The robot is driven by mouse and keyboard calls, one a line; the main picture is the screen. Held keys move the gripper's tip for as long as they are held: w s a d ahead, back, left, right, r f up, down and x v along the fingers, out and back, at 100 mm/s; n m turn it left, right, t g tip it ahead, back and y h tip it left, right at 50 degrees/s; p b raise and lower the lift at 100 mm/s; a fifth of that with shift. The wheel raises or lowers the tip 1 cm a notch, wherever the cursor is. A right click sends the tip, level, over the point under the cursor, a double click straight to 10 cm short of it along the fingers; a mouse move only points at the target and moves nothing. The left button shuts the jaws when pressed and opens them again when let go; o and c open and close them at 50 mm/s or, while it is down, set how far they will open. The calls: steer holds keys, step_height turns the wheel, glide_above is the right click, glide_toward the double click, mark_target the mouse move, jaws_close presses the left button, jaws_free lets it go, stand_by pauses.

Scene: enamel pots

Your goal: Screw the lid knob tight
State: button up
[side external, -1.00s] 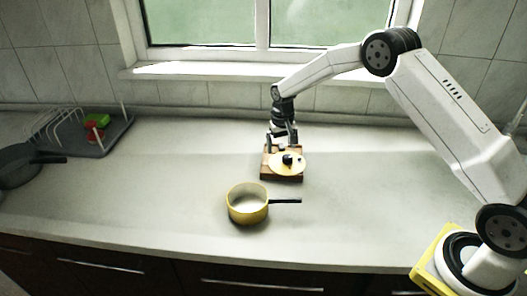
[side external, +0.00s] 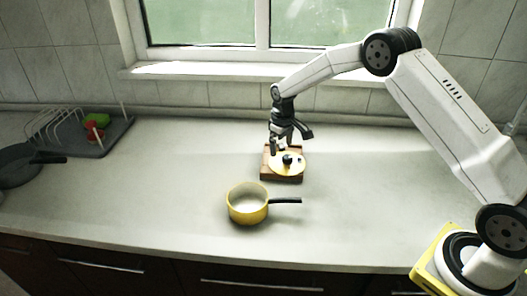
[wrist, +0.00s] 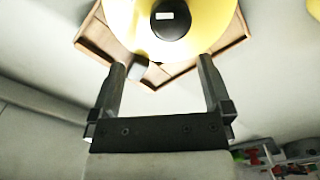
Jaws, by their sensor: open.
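The yellow lid (side external: 280,169) lies on a square wooden board (side external: 268,178), and its black knob (side external: 287,159) stands at its middle. In the wrist view the lid (wrist: 212,22) and the round black knob (wrist: 170,20), with a white mark on top, are at the upper edge, partly cut off. My gripper (side external: 289,141) is over the back of the board, behind the knob. In the wrist view my gripper (wrist: 161,63) has its fingers wide apart, with the knob beyond the tips.
A yellow saucepan (side external: 248,208) with a black handle stands in front of the board. At the far left are a grey dish rack (side external: 88,140) with red and green items and a dark pan (side external: 18,168). The window wall runs behind; the counter right of the board is clear.

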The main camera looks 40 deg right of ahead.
steer(key=shift+n, duration=2.2)
steer(key=shift+f, duration=0.15)
steer(key=shift+f, duration=0.55)
steer(key=shift+f, duration=0.1)
jaws_close()
